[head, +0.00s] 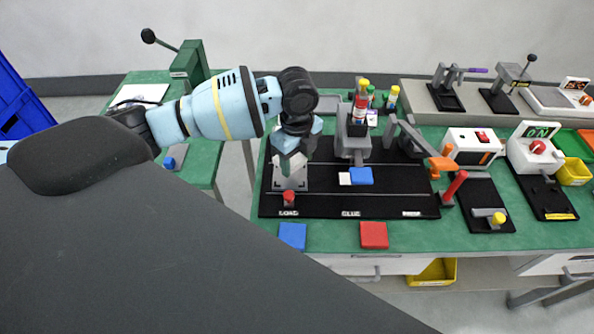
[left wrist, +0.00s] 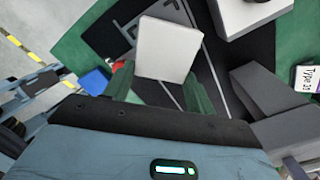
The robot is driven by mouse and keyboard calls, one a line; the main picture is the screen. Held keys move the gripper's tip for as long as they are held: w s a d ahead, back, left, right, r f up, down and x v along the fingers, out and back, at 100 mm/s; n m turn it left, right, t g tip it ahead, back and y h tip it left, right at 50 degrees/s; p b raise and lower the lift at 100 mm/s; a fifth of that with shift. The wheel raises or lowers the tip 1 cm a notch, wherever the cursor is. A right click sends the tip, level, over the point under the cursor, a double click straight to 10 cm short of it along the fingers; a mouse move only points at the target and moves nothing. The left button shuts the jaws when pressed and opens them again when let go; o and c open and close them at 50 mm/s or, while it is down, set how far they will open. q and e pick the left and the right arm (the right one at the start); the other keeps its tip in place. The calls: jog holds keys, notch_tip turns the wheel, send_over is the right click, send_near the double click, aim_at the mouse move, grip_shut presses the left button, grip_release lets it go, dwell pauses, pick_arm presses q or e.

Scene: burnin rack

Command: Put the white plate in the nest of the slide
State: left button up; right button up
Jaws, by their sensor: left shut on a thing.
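My left gripper (head: 289,152) is over the left end of the black slide board (head: 400,190), above the word LOAD. Its green fingers are shut on the white plate (left wrist: 168,48), which sticks out beyond the fingertips in the left wrist view. In the head view the pale plate (head: 291,170) shows under the fingers, close above the board. A red knob (head: 289,197) stands just in front of it. The nest is largely hidden behind the plate and gripper; I cannot tell whether the plate touches it. My right gripper is not in view.
A grey glue post (head: 353,143) stands right of the gripper, with a blue block (head: 361,176) at its foot. A blue pad (head: 293,235) and a red pad (head: 374,235) lie at the front edge. A lever press with an orange handle (head: 440,164) stands farther right.

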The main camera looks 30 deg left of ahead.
aim_at(297, 168)
pick_arm(q)
jog(key=shift+f, duration=2.4)
jog(key=shift+f, duration=0.15)
jog(key=o, duration=1)
jog(key=shift+o, duration=0.2)
notch_tip(297, 168, up, 12)
jog(key=shift+r+p, duration=0.15)
jog(key=shift+p, duration=0.2)
